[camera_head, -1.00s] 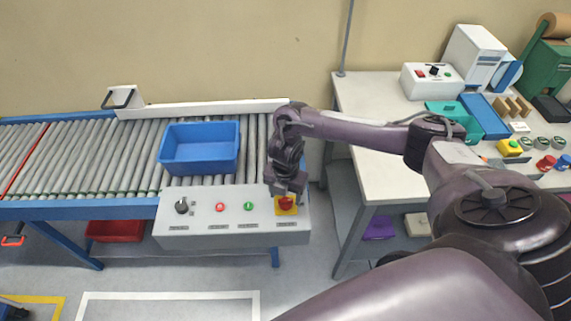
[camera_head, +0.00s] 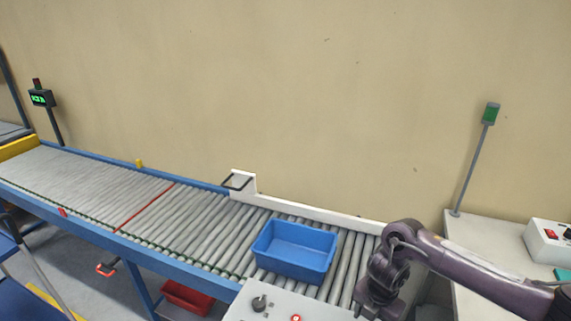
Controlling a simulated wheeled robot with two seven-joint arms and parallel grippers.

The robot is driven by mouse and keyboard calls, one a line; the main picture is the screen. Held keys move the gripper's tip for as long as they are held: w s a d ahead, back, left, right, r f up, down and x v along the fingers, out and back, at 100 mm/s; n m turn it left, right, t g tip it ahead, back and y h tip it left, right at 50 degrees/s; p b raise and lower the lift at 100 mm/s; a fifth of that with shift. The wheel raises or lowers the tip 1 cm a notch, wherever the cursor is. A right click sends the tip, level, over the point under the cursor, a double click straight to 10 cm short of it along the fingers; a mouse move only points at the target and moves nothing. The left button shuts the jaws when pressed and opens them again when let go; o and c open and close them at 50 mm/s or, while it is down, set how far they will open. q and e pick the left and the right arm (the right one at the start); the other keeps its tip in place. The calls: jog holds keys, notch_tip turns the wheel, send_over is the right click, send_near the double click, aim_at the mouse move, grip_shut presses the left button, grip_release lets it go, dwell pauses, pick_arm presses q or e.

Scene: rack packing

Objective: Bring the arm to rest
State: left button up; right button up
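My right arm comes in from the right edge in the head view and reaches over the right end of the roller conveyor. Its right gripper (camera_head: 370,302) points down beside the control panel (camera_head: 272,303), at the bottom of the picture. The fingertips are cut off or too dark to tell their opening. An empty blue bin (camera_head: 265,248) sits on the rollers to the left of the gripper, apart from it. My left gripper is not in the picture.
The roller conveyor (camera_head: 75,187) runs to the left with a red line across it. A red bin (camera_head: 187,296) is below it. A white table (camera_head: 487,241) with a white box (camera_head: 548,246) stands at the right. A display post (camera_head: 42,98) stands at the far left.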

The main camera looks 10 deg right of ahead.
jog(key=a, duration=0.4)
jog(key=a+f+t+y, duration=0.1)
jog(key=a, duration=0.4)
jog(key=a+f+t+y, duration=0.1)
jog(key=a, duration=0.3)
jog(key=shift+s+a+f, duration=0.15)
jog(key=shift+s+a, duration=0.15)
jog(key=s+a+r+m+t+y, duration=0.1)
jog(key=a+r+m+t, duration=0.1)
jog(key=a+r+m, duration=0.3)
jog(key=s+a+r+m+t+y, duration=0.1)
jog(key=a+r+m+t, duration=0.15)
jog(key=a, duration=0.45)
jog(key=s+d+r+m+g+h, duration=0.1)
jog(key=s+d+m+g+h, duration=0.25)
jog(key=s+d+m, duration=1.15)
notch_tip(320, 180, down, 37)
jog(key=d+g+b, duration=0.1)
jog(key=d+b, duration=0.1)
jog(key=b, duration=0.3)
jog(key=s+d+f+g+b, duration=0.1)
jog(key=s+d+f+b, duration=0.2)
jog(key=s+f, duration=1.6)
jog(key=shift+f, duration=0.25)
